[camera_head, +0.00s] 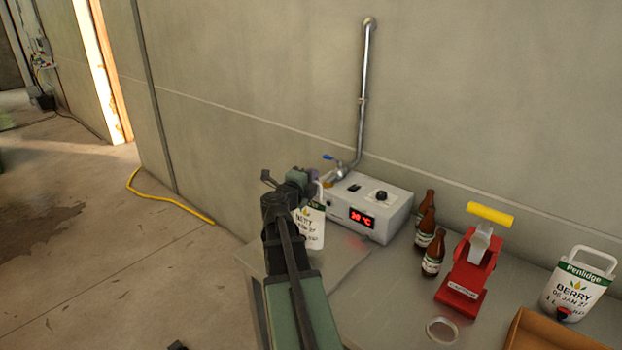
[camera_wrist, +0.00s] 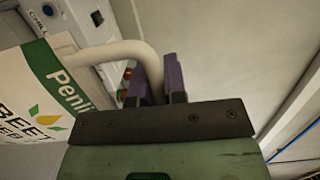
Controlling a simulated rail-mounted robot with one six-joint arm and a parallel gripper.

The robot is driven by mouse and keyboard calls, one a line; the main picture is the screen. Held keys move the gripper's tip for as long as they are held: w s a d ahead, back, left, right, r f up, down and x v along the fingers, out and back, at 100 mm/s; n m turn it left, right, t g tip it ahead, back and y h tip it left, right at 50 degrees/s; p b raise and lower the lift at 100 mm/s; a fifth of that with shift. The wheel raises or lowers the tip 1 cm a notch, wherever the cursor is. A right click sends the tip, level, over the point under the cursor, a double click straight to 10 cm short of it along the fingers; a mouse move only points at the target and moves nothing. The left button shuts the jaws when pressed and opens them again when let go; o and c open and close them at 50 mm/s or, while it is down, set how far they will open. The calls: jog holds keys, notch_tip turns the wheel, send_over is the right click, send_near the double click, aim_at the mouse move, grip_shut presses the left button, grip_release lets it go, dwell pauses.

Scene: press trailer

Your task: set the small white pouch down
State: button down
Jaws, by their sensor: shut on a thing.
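The small white pouch (camera_head: 312,232) with a green label band hangs upright at the left end of the grey bench (camera_head: 345,262), partly hidden by my arm. In the wrist view the pouch (camera_wrist: 28,105) fills the left side, with its white loop handle (camera_wrist: 125,50) reaching to the purple fingers. My gripper (camera_head: 312,177) is shut on that handle; its fingers also show in the wrist view (camera_wrist: 155,82). I cannot tell whether the pouch's base touches the bench.
A grey control box (camera_head: 368,205) with a red display stands just right of the pouch. Farther right are brown bottles (camera_head: 432,255), a red press (camera_head: 468,270), a metal ring (camera_head: 441,331), another white pouch (camera_head: 575,290) and a cardboard box (camera_head: 545,335). Bare bench lies before the control box.

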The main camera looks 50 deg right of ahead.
aim_at(307, 213)
notch_tip(307, 213, down, 4)
jog(key=b, duration=0.4)
jog(key=shift+f, duration=0.2)
jog(key=shift+r, duration=0.25)
jog(key=shift+f, duration=0.15)
jog(key=c, duration=1.2)
grip_release()
jog(key=shift+o, duration=0.2)
